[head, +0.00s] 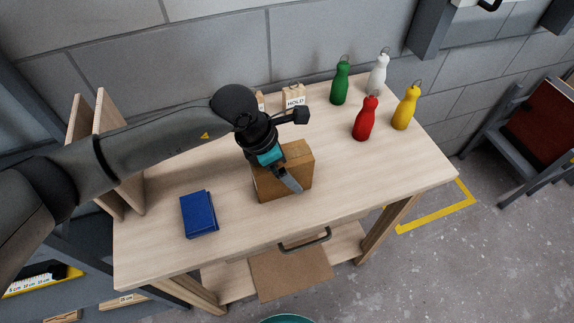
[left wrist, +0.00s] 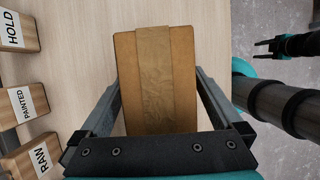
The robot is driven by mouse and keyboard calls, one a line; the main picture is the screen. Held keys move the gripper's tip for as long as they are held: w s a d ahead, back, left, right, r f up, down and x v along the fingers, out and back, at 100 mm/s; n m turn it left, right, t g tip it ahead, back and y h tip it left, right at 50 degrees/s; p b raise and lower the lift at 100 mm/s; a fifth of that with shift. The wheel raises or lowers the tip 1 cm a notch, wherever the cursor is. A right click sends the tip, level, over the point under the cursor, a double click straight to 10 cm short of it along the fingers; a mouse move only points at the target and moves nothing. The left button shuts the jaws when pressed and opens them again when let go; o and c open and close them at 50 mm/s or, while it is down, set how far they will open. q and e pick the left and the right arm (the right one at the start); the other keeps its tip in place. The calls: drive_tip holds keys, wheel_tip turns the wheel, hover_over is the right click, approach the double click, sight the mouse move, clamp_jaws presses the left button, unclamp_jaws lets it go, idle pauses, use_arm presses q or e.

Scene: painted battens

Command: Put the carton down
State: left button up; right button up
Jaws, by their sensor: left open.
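The carton (head: 297,163) is a brown box with a paler tape strip, standing on the wooden table (head: 370,178). My left gripper (head: 289,183) is above it, partly hiding it in the head view. In the left wrist view the carton (left wrist: 154,78) lies between the two fingers of the left gripper (left wrist: 160,98). The fingers are open, one along each side, with a narrow gap visible.
A blue book-like box (head: 198,214) lies left of the carton. Green (head: 340,82), white (head: 377,73), red (head: 366,119) and yellow (head: 406,108) bottle-shaped weights stand at the back right. Label blocks, including HOLD (head: 294,98), stand behind. The table's front right is clear.

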use_arm(q)
drive_tip(key=v, duration=1.1)
drive_tip(key=shift+r+p, duration=0.25)
drive_tip(key=shift+p, duration=0.1)
drive_tip(key=shift+a+r, duration=0.15)
drive_tip(key=shift+r, duration=0.2)
drive_tip(key=shift+s, duration=0.1)
